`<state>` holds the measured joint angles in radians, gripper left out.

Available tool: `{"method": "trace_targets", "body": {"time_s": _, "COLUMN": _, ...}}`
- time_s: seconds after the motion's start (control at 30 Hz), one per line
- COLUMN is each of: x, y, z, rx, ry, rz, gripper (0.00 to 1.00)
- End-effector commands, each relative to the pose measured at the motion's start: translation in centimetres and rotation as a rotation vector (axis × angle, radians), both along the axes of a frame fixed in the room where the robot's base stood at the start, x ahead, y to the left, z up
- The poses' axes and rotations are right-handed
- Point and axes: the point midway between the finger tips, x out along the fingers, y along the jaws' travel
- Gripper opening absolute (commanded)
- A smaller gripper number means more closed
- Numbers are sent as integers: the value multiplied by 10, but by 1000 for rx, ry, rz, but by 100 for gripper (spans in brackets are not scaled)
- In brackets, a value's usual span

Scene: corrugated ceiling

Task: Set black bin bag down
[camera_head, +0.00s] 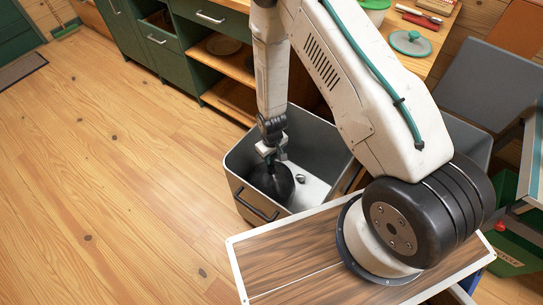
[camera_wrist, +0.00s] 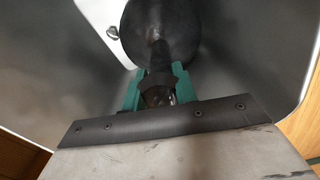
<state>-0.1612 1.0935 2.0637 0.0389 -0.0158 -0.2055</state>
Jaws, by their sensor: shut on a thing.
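The black bin bag (camera_head: 272,181) is a round dark bundle inside the open grey metal bin (camera_head: 318,142), near its left side. In the wrist view the bag (camera_wrist: 185,30) shows beyond my fingers, its twisted neck between them. My gripper (camera_head: 268,152) points down into the bin and is shut on the bag's neck. The green fingers of my gripper (camera_wrist: 157,82) show in the wrist view. I cannot tell whether the bag's underside touches the bin floor.
A small grey object (camera_head: 301,179) lies on the bin floor, right of the bag. The bin's dark handle (camera_head: 256,206) faces front. Green cabinets with open wooden shelves (camera_head: 222,62) stand behind. The wooden floor (camera_head: 110,160) at left is clear.

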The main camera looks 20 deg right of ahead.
Motion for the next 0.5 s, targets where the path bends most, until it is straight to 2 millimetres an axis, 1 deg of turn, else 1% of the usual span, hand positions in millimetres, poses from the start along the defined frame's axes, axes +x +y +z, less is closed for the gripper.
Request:
{"method": "trace_targets", "body": {"time_s": 0.47, "x": 1, "y": 0, "z": -11, "rx": 1, "ry": -2, "rz": -1, "gripper": 0}}
{"method": "trace_targets", "body": {"time_s": 0.5, "x": 0, "y": 0, "z": -11, "rx": 0, "ry": 0, "rz": -1, "gripper": 31}}
